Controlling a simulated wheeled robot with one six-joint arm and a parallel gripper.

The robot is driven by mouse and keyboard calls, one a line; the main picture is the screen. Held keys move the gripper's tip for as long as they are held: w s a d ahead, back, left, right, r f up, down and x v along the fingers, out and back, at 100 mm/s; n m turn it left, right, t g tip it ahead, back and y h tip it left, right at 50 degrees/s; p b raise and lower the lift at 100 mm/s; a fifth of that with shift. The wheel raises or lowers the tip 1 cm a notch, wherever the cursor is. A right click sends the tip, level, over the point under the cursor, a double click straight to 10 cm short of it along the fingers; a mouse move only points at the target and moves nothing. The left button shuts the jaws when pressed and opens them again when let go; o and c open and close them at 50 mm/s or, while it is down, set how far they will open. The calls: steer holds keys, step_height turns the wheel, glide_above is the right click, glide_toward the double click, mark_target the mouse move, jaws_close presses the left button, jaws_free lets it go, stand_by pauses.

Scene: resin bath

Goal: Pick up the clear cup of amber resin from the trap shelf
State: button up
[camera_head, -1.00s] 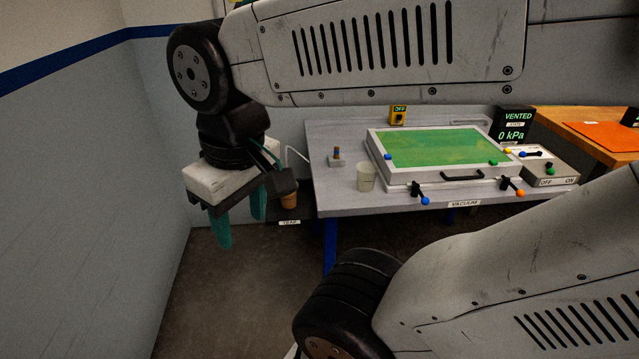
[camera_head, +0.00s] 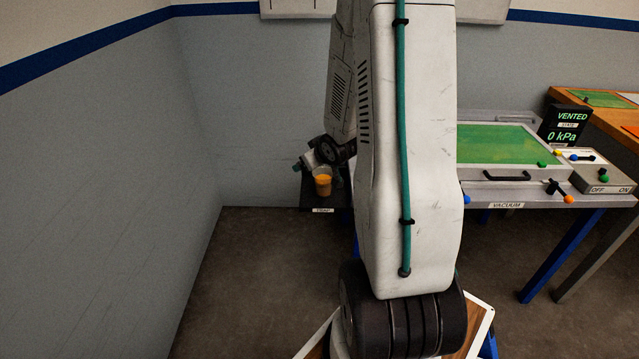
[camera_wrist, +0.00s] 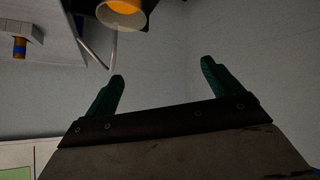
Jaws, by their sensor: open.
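The clear cup of amber resin (camera_head: 323,184) stands upright on the dark trap shelf (camera_head: 341,196), left of the vacuum table. In the wrist view the cup (camera_wrist: 122,16) shows at the top edge, partly cut off, with amber inside a pale rim. My gripper (camera_wrist: 163,78) is open, its two green fingers apart with nothing between them. The cup lies beyond the fingertips, nearer the left finger's side. In the head view my wrist is close behind the cup and the fingers are mostly hidden.
The vacuum table (camera_head: 480,192) with a green panel (camera_head: 495,144) is right of the shelf, partly behind my arm. A gauge box (camera_head: 566,126) reads VENTED, 0 kPa. A grey wall is close behind the shelf; the floor to its left is clear.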

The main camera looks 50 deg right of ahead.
steer(key=s+d+f+t, duration=0.2)
steer(key=d+f, duration=0.2)
steer(key=f, duration=0.2)
steer(key=m+t, duration=0.2)
glide_toward(319, 176)
steer(key=x, duration=0.6)
steer(key=shift+w+f, duration=0.1)
steer(key=shift+w, duration=0.25)
steer(key=c, duration=1.1)
